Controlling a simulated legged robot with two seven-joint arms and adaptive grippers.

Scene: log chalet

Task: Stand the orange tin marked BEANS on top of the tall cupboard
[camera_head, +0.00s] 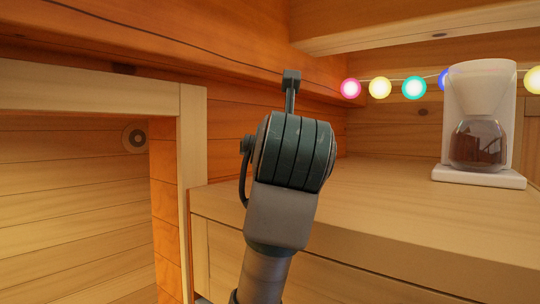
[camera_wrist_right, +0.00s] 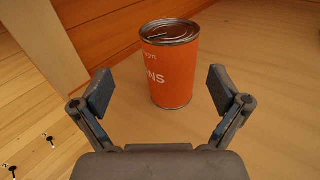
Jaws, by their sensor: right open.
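The orange tin (camera_wrist_right: 170,75) stands upright on a pale wooden surface (camera_wrist_right: 265,60) in the right wrist view. Its silver lid faces up, and part of its white lettering, "NS", shows. My right gripper (camera_wrist_right: 160,90) is open, with one finger to each side of the tin and a gap on both sides. In the head view an arm rises through the middle, and the tin does not show there. A wooden cabinet with a broad top (camera_head: 390,190) stands to the right; I cannot tell if it is the tall cupboard. My left gripper is not in view.
A white coffee maker (camera_head: 480,125) stands at the right on the cabinet top. Coloured string lights (camera_head: 413,88) hang behind it under a thick beam (camera_head: 420,30). A framed wooden opening (camera_head: 75,180) is at the left. The cabinet top before the coffee maker is clear.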

